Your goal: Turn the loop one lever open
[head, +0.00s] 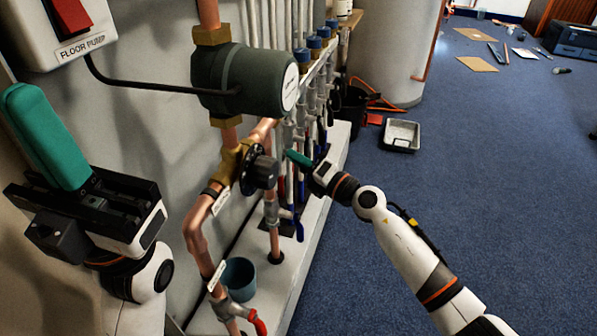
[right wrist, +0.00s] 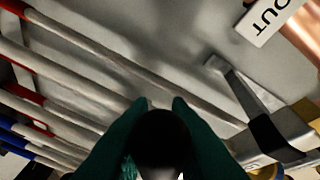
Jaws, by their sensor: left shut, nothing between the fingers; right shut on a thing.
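My right gripper (head: 299,160) reaches in from the right to the row of manifold pipes, its green fingers pointing left. In the right wrist view its green fingers (right wrist: 162,130) are shut on a dark rounded thing (right wrist: 162,140). It looks like the end of a lever handle, but I cannot read which loop it belongs to; the rest of it is hidden by the fingers. Several valves with dark levers (head: 322,120) stand along the manifold behind the gripper. My left gripper (head: 45,135) is shut and empty at the left, below the floor pump box.
A green-grey pump (head: 245,82) on copper pipe and a black knob (head: 262,172) are close to my right gripper. A red-handled valve (head: 257,322) and a dark cup (head: 239,277) are lower down.

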